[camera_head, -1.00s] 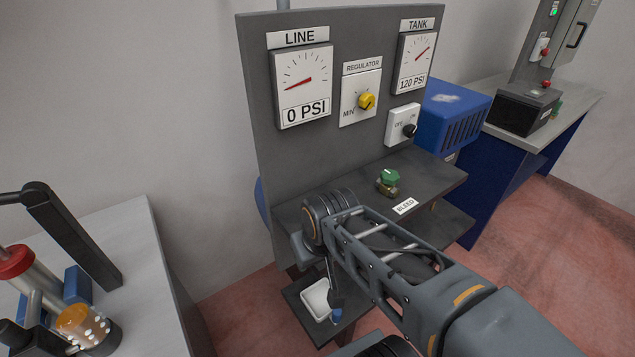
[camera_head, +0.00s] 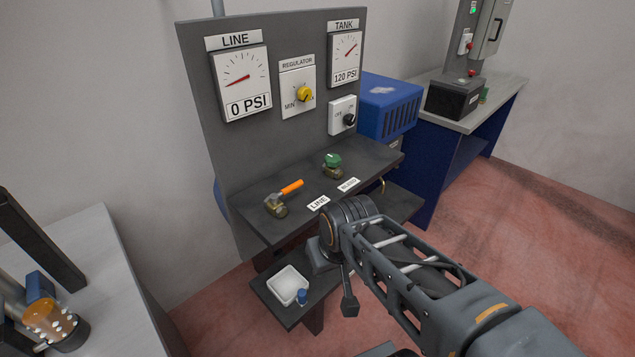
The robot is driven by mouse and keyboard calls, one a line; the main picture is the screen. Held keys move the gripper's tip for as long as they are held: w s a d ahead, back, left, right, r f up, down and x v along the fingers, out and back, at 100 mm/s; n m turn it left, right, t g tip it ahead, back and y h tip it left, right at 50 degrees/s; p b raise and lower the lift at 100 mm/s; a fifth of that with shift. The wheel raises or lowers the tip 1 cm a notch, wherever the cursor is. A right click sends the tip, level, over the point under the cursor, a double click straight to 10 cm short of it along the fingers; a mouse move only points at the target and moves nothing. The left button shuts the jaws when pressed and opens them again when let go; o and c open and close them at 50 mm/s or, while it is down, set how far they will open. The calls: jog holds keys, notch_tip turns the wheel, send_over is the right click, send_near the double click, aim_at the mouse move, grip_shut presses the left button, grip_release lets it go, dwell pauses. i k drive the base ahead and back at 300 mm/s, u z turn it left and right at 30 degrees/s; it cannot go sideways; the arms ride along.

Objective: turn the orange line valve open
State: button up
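The orange line valve (camera_head: 290,188) shows as an orange lever on a brass body on the dark shelf, behind the LINE label (camera_head: 318,203). Its lever points toward the back right of the shelf. My arm reaches in from the lower right. My gripper (camera_head: 349,305) hangs below the wrist, in front of the shelf edge and apart from the valve. Its fingers are small and dark here, and I cannot tell whether they are open or shut.
A green bleed valve (camera_head: 333,165) stands right of the orange one. The panel behind holds the line gauge (camera_head: 241,84) at 0 PSI, the yellow regulator knob (camera_head: 305,94) and the tank gauge (camera_head: 346,58). A white tray (camera_head: 288,286) sits on the lower shelf.

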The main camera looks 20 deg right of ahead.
aim_at(274, 197)
jog(key=z, duration=0.45)
jog(key=i, duration=0.6)
jog(key=u, duration=0.7)
jog(key=k, duration=1.15)
jog(key=u, duration=0.85)
jog(key=i, duration=1.15)
jog(key=z, duration=0.65)
